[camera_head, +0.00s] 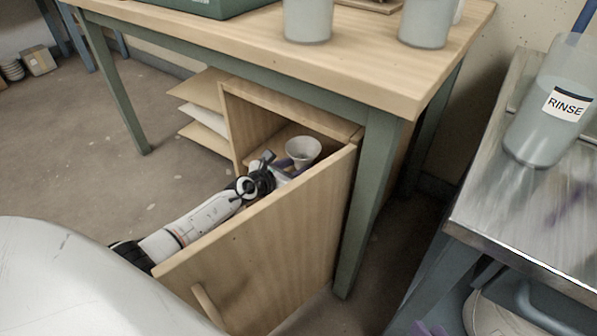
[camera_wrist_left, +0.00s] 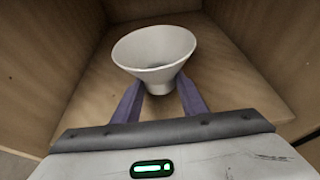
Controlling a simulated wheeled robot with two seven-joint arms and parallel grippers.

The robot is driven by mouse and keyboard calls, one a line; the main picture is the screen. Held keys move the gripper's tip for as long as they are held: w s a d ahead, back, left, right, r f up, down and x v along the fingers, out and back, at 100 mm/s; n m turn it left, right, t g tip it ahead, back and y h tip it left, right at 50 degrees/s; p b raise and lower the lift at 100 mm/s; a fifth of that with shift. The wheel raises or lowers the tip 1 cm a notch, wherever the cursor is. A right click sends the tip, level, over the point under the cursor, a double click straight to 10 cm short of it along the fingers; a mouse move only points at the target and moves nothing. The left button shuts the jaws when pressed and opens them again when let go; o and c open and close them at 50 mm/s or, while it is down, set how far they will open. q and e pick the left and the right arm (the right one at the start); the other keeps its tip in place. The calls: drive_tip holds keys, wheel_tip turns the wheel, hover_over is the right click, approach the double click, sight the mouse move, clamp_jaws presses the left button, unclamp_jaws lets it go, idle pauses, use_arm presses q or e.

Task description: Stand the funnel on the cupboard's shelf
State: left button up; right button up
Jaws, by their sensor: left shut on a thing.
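The white funnel (camera_head: 303,150) is inside the open cupboard (camera_head: 240,125), its wide mouth up and its spout down. In the left wrist view the funnel (camera_wrist_left: 155,48) is between the two purple fingers of my left gripper (camera_wrist_left: 158,98), which is shut on its narrow lower part. My left gripper (camera_head: 287,168) reaches in past the open door. The pale wooden shelf (camera_wrist_left: 95,105) lies under the funnel. I cannot tell whether the spout touches it. A purple tip, apparently of my right gripper (camera_head: 430,328), shows at the bottom edge; its jaws cannot be made out.
The cupboard door (camera_head: 265,235) stands open to the right of my left arm. Side walls (camera_wrist_left: 45,45) enclose the shelf, with bare room around the funnel. A table (camera_head: 200,32) with buckets (camera_head: 308,20) is overhead. A metal bench (camera_head: 500,215) with a RINSE container (camera_head: 545,130) stands right.

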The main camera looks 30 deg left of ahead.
use_arm(q)
drive_tip(key=shift+r, duration=0.1)
use_arm(e)
drive_tip(key=shift+r, duration=0.1)
use_arm(q)
drive_tip(key=shift+f, duration=0.6)
drive_tip(key=o, duration=1.1)
drive_tip(key=shift+c, duration=0.2)
drive_tip(key=shift+r, duration=0.2)
drive_tip(key=shift+r, duration=0.3)
drive_tip(key=shift+s+a+r+p, duration=0.1)
drive_tip(key=shift+s+r+p, duration=0.5)
drive_tip(key=shift+p, duration=0.3)
drive_tip(key=d+p+v, duration=0.1)
drive_tip(key=p+v, duration=0.4)
drive_tip(key=v, duration=0.5)
drive_tip(key=shift+s+a+f, duration=0.15)
drive_tip(key=shift+s+a, duration=0.15)
drive_tip(key=shift+a, duration=0.15)
use_arm(e)
drive_tip(key=s+d+f+g+h, duration=0.1)
drive_tip(key=d+f+g+h, duration=0.1)
drive_tip(key=f, duration=0.3)
drive_tip(key=shift+d+h, duration=0.5)
drive_tip(key=shift+d, duration=0.35)
